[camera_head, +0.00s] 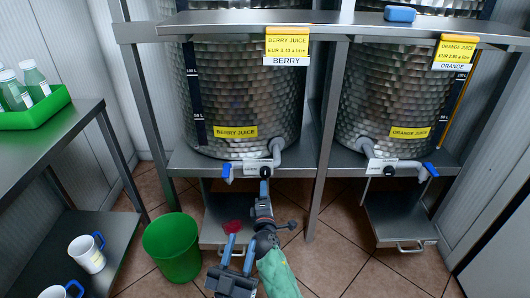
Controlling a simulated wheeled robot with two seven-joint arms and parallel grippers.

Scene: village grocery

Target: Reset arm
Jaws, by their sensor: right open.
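My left gripper (240,243) is the lower one, near the bottom centre, with a visible gap between its fingers and nothing seen between them. My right gripper (264,186) is above it, pointing up toward the berry juice tap (250,169). It is seen nearly edge-on and is open. Whether it touches the tap cannot be told. A small red thing (232,226) shows just beyond the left gripper, partly hidden, over the low metal tray under the berry tank.
The berry tank (245,90) and orange tank (400,90) stand on a metal rack. A green bin (173,247) is on the floor left of my grippers. A side table (45,150) holds a green tray (35,117) of bottles; white mugs (88,254) stand below. Floor at right is clear.

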